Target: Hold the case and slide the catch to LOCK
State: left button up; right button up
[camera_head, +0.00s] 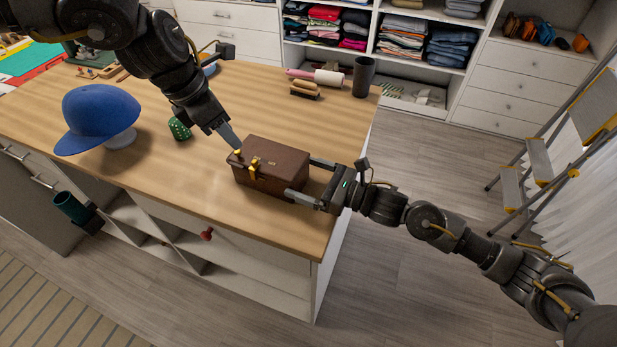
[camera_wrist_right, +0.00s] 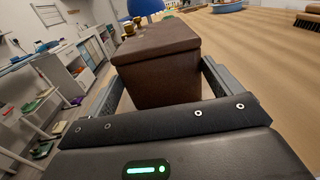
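The case (camera_head: 277,165) is a brown box with a closed lid, upright near the table's right front corner. Brass-yellow fittings (camera_head: 254,169) are on its front left part; another yellow piece (camera_head: 238,154) is at its left end. I cannot read any LOCK mark or the catch's position. My right gripper (camera_head: 299,177) has one finger on each long side of the case's right end. In the right wrist view the fingers flank the case (camera_wrist_right: 160,70) closely. My left gripper (camera_head: 237,148) points down at the case's left end, its fingertips together, close to the yellow piece; contact is unclear.
The wooden table (camera_head: 200,200) is clear in front of the case. A blue cap (camera_head: 97,115) on a stand and a green dotted object (camera_head: 179,128) lie to the left. A dark cup (camera_head: 363,77), rolling pin (camera_head: 328,77) and brush (camera_head: 304,90) stand behind. A stepladder (camera_head: 540,160) is at right.

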pick_arm(q)
jog(key=shift+c, duration=0.6)
pick_arm(e)
jog(key=c, duration=0.3)
pick_arm(q)
jog(key=shift+s+f, duration=0.1)
jog(key=shift+f, duration=0.3)
jog(key=shift+c, duration=1.3)
pick_arm(e)
jog(key=shift+c, duration=0.2)
pick_arm(q)
jog(key=w+f, duration=0.1)
jog(key=w+a+f+n, duration=0.1)
jog(key=f, duration=0.1)
jog(key=shift+g, duration=0.3)
grip_shut()
pick_arm(e)
jog(key=shift+s, duration=0.1)
pick_arm(q)
jog(key=w+a+f+n+g+h, duration=0.1)
jog(key=w+a+f+n+g, duration=0.2)
jog(key=w+a+n, duration=0.1)
jog(key=r+g+h, duration=0.1)
jog(key=a+r+n+h, duration=0.1)
jog(key=r, duration=0.1)
jog(key=w+r+g+h, duration=0.1)
jog(key=h, duration=0.1)
jog(key=shift+a+r+n+g, duration=0.2)
jog(key=shift+r+n+g, duration=0.05)
jog(key=shift+n+g, duration=0.05)
